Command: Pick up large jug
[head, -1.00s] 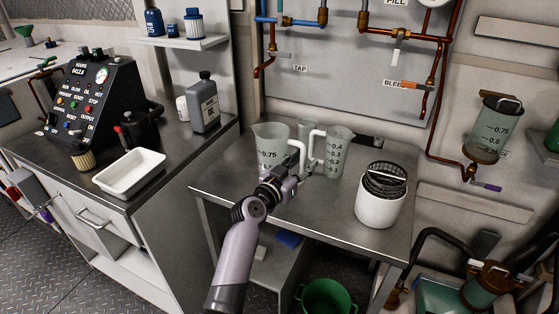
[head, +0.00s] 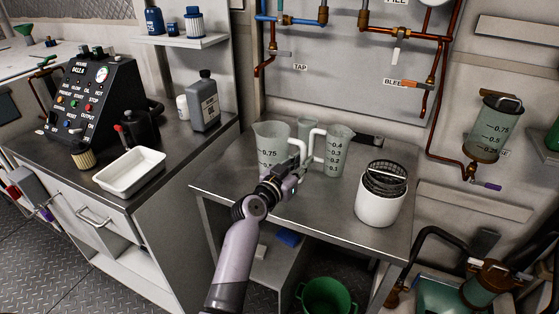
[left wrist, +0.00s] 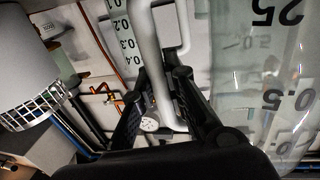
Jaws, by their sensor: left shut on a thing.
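The large jug (head: 268,141) is clear, with dark volume marks and a white handle. It is upright at the left back of the steel table. My left gripper (head: 291,166) is at its handle, on the jug's right side. In the left wrist view the jug (left wrist: 270,70) fills the right side, and the white handle (left wrist: 153,50) runs down between the fingers of my left gripper (left wrist: 163,95), which is shut on it. My gripper hides the jug's lower part in the head view, so I cannot tell whether its base touches the table. My right gripper is not in view.
A smaller marked jug (head: 338,155) stands close to the right, its handle towards the large jug. A white tub with a wire basket (head: 381,205) stands at the table's right. The steel table's (head: 310,208) front middle is clear.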

